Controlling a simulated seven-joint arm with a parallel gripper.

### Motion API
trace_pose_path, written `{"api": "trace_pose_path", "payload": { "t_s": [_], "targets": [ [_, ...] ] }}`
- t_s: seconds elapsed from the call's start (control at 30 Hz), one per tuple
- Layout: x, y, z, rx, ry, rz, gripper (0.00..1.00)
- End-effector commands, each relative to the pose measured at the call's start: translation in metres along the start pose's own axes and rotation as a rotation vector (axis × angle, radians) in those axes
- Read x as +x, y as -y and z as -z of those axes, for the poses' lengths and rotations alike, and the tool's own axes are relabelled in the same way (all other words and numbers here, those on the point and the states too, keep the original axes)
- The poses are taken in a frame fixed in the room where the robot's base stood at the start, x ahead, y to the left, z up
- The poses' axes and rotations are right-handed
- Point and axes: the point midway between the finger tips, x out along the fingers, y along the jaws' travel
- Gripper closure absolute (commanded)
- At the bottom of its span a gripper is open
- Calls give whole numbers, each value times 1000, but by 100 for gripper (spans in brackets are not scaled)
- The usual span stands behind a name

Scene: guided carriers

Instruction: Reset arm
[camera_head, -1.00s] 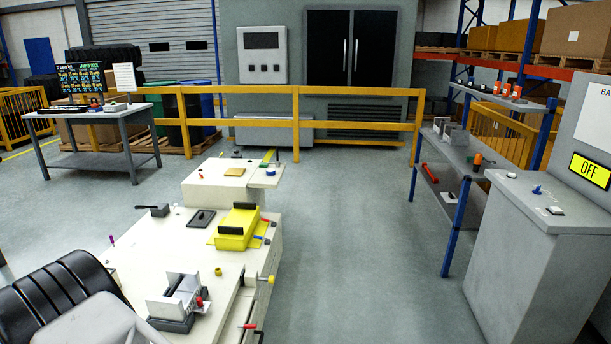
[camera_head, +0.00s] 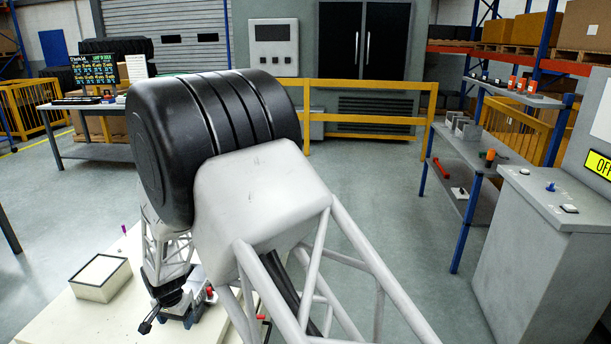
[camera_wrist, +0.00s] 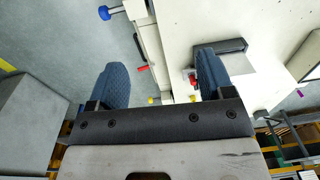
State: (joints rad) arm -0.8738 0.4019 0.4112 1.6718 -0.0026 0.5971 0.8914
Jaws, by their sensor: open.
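My gripper is open and empty in the wrist view (camera_wrist: 163,80), its two blue ribbed pads wide apart. The edge of the pale workbench and a red knob (camera_wrist: 142,68) show between and beyond the pads. In the head view my gripper (camera_head: 152,316) is small and dark, pointing down over the pale workbench (camera_head: 50,320). There it appears close to the grey clamp-like fixture (camera_head: 199,308), which is partly hidden. I cannot tell its height above the bench. My large arm links cover much of the bench and the yellow part on it.
An open-topped-looking pale box (camera_head: 100,278) stands on the bench at left. A grey cabinet (camera_head: 545,250) with a blue knob (camera_head: 550,187) stands at right, beside a shelf unit (camera_head: 465,150). A yellow railing (camera_head: 375,85) runs behind. Floor between bench and cabinet is clear.

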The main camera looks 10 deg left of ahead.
Motion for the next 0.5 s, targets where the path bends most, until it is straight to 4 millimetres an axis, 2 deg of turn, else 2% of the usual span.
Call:
{"api": "trace_pose_path", "payload": {
  "t_s": [0.03, 0.2, 0.5],
  "targets": [
    [-17, -15, 9, 5, -4, 3, 26],
    [-65, -62, 31, 5, -16, 10, 26],
    [-143, -151, 53, 5, -36, 16, 26]
  ]
}}
